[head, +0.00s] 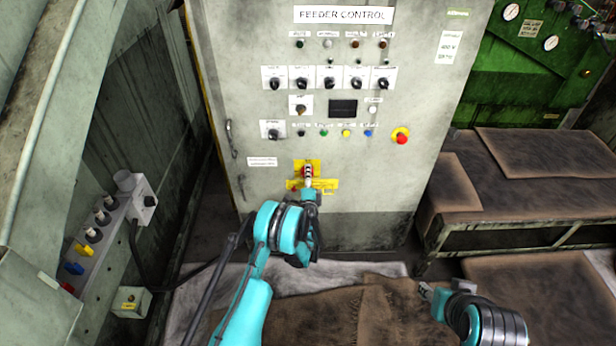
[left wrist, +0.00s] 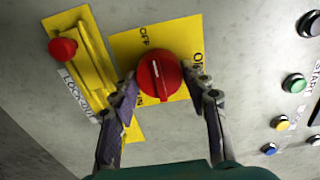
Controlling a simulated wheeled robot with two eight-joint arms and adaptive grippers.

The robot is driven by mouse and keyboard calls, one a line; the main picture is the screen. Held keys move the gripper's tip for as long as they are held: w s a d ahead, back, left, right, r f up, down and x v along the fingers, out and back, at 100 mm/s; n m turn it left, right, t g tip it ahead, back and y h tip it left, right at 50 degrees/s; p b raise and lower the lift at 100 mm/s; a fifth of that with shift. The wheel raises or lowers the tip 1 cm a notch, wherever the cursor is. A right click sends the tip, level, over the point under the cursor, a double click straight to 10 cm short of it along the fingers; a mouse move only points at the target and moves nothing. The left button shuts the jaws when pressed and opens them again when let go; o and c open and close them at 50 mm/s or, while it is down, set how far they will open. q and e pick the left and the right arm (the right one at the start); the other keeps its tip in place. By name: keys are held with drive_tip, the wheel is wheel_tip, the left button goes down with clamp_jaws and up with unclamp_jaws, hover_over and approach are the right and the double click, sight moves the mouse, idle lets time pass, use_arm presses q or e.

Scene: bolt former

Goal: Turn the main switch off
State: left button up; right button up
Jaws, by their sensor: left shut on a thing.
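The main switch is a round red knob (left wrist: 158,76) on a yellow plate (left wrist: 133,45) with OFF and ON lettering. A pale line on the knob runs roughly up and down in the left wrist view. In the head view the switch's red top (head: 308,168) shows low on the grey cabinet. My left gripper (left wrist: 164,94) has one finger on each side of the knob and is shut on it; in the head view it (head: 309,184) is right at the switch. My right gripper (head: 426,291) is apart, low on the right, too small to read.
A yellow lockout plate with a red knob (left wrist: 62,50) sits beside the switch. The feeder control cabinet (head: 225,60) carries several knobs, coloured buttons and a red emergency stop (head: 401,138). A socket strip (head: 105,230) is at left, brown-topped benches (head: 545,165) at right.

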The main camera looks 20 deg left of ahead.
idle(0.5)
use_arm(q)
drive_tip(key=o, duration=1.1)
drive_tip(key=shift+o, duration=0.2)
drive_tip(key=shift+r, duration=0.1)
